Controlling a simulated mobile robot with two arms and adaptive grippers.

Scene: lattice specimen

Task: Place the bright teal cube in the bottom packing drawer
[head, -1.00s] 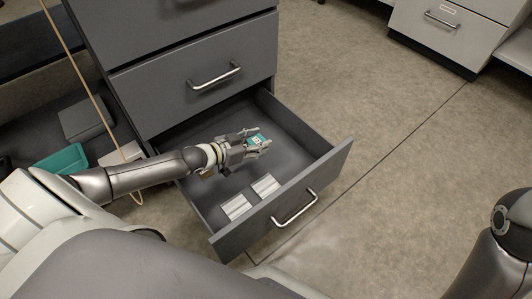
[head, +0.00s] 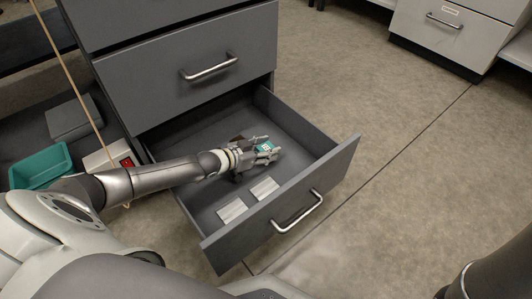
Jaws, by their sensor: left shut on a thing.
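The bright teal cube (head: 264,147) is between the fingers of my left gripper (head: 266,150), which is shut on it. The cube shows a pale marked face. The gripper and cube are over the inside of the open bottom packing drawer (head: 327,170). I cannot tell whether the cube touches the drawer floor. My arm covers part of the drawer's left wall. My right gripper is not in view; only a dark part of my right arm shows at the lower right.
Two pale flat blocks (head: 264,188) (head: 232,211) lie in the drawer near its front. The closed drawer (head: 200,85) above overhangs the back. A teal bin (head: 40,167), a grey box (head: 73,118) and a white box with a red switch (head: 108,157) stand left. Floor at right is clear.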

